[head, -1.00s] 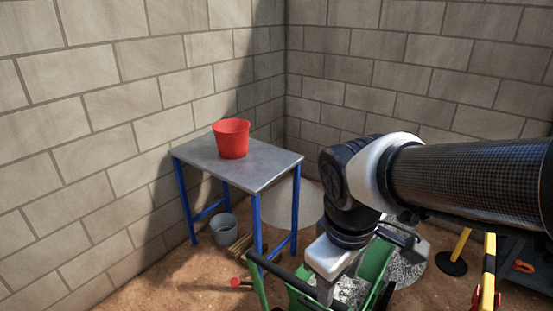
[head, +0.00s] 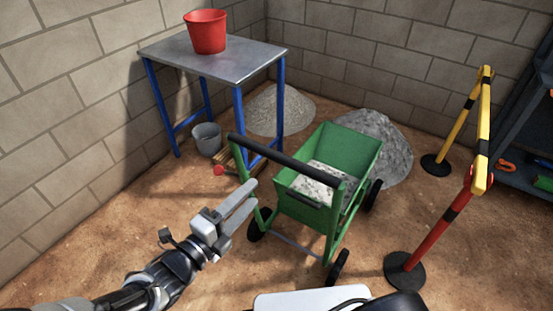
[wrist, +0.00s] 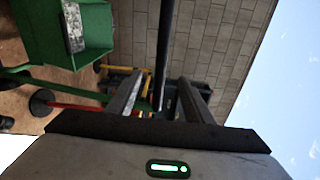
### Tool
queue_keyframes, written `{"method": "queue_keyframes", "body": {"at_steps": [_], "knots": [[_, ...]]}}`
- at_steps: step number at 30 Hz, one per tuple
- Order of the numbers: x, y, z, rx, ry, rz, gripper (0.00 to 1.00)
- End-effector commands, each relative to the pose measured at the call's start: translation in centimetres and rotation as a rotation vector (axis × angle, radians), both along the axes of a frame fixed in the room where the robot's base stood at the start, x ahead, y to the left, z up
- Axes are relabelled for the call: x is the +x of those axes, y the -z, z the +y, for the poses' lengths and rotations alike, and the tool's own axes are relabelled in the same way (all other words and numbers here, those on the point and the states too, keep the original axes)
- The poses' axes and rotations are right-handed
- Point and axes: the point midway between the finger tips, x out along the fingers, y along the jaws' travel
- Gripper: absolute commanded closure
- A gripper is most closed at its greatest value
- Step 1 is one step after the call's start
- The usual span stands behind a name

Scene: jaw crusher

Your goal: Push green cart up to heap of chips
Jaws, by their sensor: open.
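The green cart (head: 300,207) stands upright on the dirt floor, with pale grey material in its tray and a black handle bar (head: 285,160) on its near side. A grey heap of coarse chips (head: 390,150) lies just beyond the cart's far right side. The tray hides part of the heap, and I cannot tell if they touch. My gripper (head: 251,196) is open and empty beside the left handle post. In the wrist view, the black bar (wrist: 162,45) runs between the lines of my open fingers (wrist: 160,98). I cannot tell if it lies between the tips.
A blue-legged metal table (head: 220,62) with a red bucket (head: 206,32) stands back left. A grey bucket (head: 207,139) and a paler heap (head: 280,110) are by it. A red-and-black post (head: 430,225) and a yellow-and-black barrier (head: 483,140) stand right.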

Motion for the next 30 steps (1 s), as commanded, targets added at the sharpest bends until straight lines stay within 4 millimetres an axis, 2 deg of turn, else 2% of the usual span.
{"method": "queue_keyframes", "body": {"at_steps": [2, 5, 8, 15, 16, 17, 21, 27, 30], "knots": [[0.2, 0.2, 0.6, -0.047, -0.032, 0.001, 0.53], [0.7, 0.3, 0.4, -0.063, -0.04, 0.002, 0.53], [1.8, 0.5, -0.5, -0.062, -0.037, 0.003, 0.53], [6.2, 1.0, -4.2, -0.058, -0.032, 0.0, 0.53], [6.8, 0.8, -4.7, -0.058, -0.032, 0.001, 0.53], [7.4, -0.5, -5.2, -0.06, -0.03, 0.003, 0.53], [9.9, -0.4, -7.0, -0.06, -0.032, 0.004, 0.53], [12.2, -0.2, -8.7, -0.057, -0.035, 0.004, 0.53], [12.7, -0.1, -9.1, -0.057, -0.036, 0.004, 0.53]]}}
